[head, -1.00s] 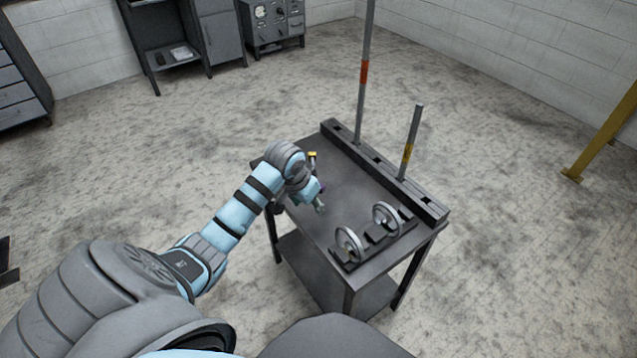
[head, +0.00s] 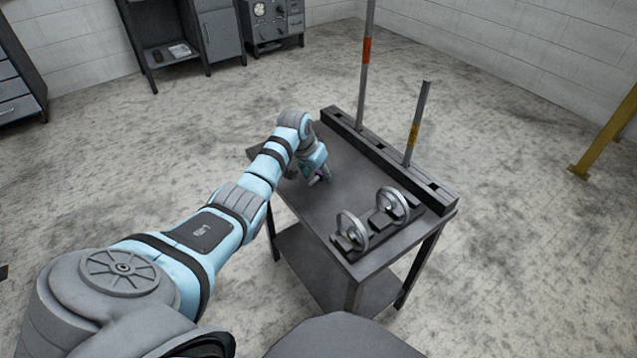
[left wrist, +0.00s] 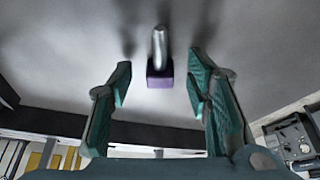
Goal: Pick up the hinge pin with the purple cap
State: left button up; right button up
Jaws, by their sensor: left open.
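The hinge pin with the purple cap (left wrist: 159,78) shows in the left wrist view, a grey metal rod with a square purple cap on one end. A bit of purple (head: 321,174) also shows by the fingers in the head view. My left gripper (left wrist: 160,68) is open, with one teal finger on each side of the pin and a gap on both sides. In the head view the left gripper (head: 319,180) is low over the far left part of the table and partly hides the pin. My right gripper is not in view.
The dark table (head: 335,215) bears a slotted rail (head: 385,160) with a tall red-banded post (head: 365,60) and a shorter yellow-banded post (head: 416,125). Two handwheels (head: 352,231) (head: 392,204) stand on blocks at the near right. The table's middle is clear.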

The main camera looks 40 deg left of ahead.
pick_arm(q)
jog(key=shift+r, duration=0.1)
grip_shut()
jog(key=shift+r, duration=0.15)
